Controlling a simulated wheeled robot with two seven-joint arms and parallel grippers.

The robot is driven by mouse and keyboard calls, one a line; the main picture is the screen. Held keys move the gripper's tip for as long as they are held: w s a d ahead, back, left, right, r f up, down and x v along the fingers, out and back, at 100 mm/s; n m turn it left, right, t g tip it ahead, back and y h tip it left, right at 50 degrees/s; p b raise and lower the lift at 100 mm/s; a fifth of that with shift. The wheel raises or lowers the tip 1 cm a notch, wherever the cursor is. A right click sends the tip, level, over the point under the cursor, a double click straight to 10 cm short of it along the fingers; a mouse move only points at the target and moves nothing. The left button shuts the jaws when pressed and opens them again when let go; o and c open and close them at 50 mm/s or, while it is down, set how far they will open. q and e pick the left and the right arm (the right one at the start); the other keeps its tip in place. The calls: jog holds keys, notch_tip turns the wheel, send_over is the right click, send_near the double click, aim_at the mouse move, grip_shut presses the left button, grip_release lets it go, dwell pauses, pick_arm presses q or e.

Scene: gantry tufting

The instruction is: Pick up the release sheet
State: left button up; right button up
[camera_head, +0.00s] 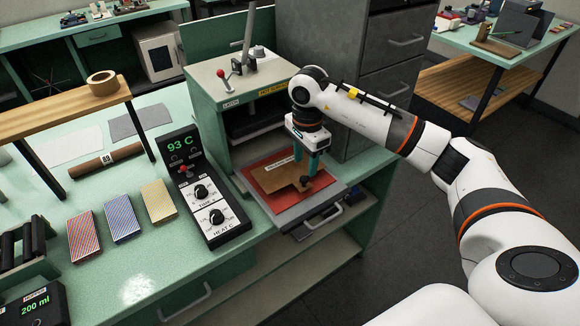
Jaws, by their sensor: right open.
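A brown sheet (277,184), which looks like the release sheet, lies flat on a red pad (256,186). The pad rests on a grey drawer-like platen (308,207) pulled out of a green press (216,98). A small label sits on the sheet, too small to read. My right gripper (305,172) points down over the sheet's right part, with its teal fingers apart. A small dark knob (306,183) shows just below the fingers. Whether the fingertips touch the sheet I cannot tell. My left gripper is not in view.
A control box (203,190) reading 93 C stands left of the press. Several coloured blocks (122,218), a brown roll (104,160), and white (70,146) and grey (140,121) sheets lie on the green bench. A grey cabinet (325,50) stands behind my right arm.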

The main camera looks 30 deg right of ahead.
aim_at(304, 178)
jog(key=f+p, duration=0.1)
jog(key=f, duration=0.2)
jog(key=f+p, duration=0.1)
jog(key=f, duration=0.1)
jog(key=shift+w+d+f+p, duration=0.2)
jog(key=shift+w+f+p, duration=0.1)
jog(key=shift+w+p, duration=0.05)
jog(key=shift+f, duration=0.3)
grip_shut()
